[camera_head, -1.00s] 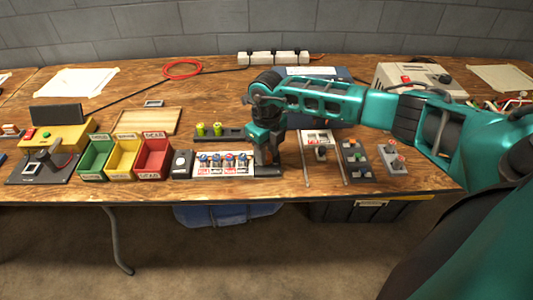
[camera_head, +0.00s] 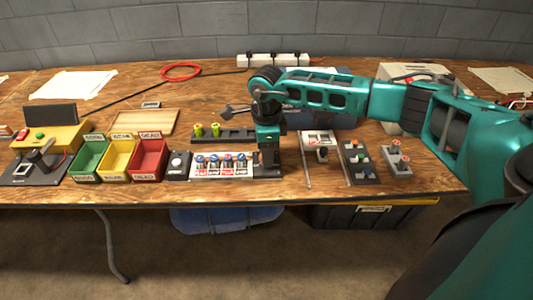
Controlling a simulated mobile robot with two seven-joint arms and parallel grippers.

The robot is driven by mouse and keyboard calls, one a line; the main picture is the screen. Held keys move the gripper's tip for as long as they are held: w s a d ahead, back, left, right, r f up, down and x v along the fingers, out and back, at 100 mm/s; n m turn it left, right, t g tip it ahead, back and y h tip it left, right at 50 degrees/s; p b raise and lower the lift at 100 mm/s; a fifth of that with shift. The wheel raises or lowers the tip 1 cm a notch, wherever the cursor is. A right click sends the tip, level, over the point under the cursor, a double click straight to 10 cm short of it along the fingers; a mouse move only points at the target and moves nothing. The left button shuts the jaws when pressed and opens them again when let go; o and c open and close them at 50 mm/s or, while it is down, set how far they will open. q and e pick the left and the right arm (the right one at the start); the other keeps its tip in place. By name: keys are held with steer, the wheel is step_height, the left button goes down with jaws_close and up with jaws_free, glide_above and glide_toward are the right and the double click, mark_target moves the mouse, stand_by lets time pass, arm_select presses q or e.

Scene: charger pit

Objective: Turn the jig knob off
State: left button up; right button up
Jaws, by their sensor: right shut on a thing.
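The jig (camera_head: 224,171) is a low strip with a white and red labelled front and several batteries with blue and red tops. It lies near the table's front edge. My right gripper (camera_head: 268,164) points straight down at the jig's right end. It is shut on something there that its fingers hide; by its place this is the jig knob. I cannot see the knob itself or which way it points. My left gripper is not in view.
Green, yellow and red bins (camera_head: 149,160) and a small black box with a white round top (camera_head: 178,164) stand left of the jig. A dark rack (camera_head: 236,134) with yellow-green cells lies behind it. Switch panels (camera_head: 359,163) stand to the right.

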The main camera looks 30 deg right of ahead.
steer(key=shift+w+n, duration=0.1)
steer(key=shift+n, duration=0.6)
steer(key=shift+r, duration=0.1)
steer(key=o, duration=1)
steer(key=shift+o, duration=0.2)
step_height(320, 180, up, 13)
steer(key=shift+p, duration=0.3)
